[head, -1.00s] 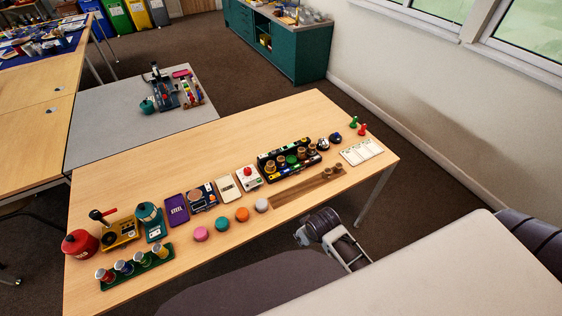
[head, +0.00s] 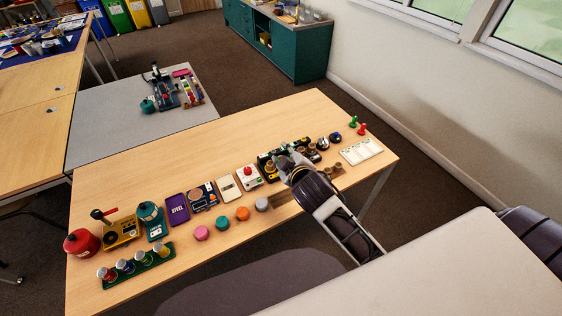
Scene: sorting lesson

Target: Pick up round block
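Several round blocks lie in a row near the table's front edge: a pink one (head: 201,233), a teal one (head: 222,223), an orange one (head: 242,214) and a grey one (head: 262,204). My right gripper (head: 284,160) is over the black tray (head: 263,162), up and to the right of the grey block and apart from it. It hides part of the tray and its contents. Whether its fingers are open or shut cannot be made out. My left gripper is not in view.
A brown slotted strip (head: 283,200) lies partly under my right arm. A white tray (head: 361,151) and green and red pegs (head: 362,129) are at the right end. Jars in a green rack (head: 136,267) and a red canister (head: 80,242) stand at the left.

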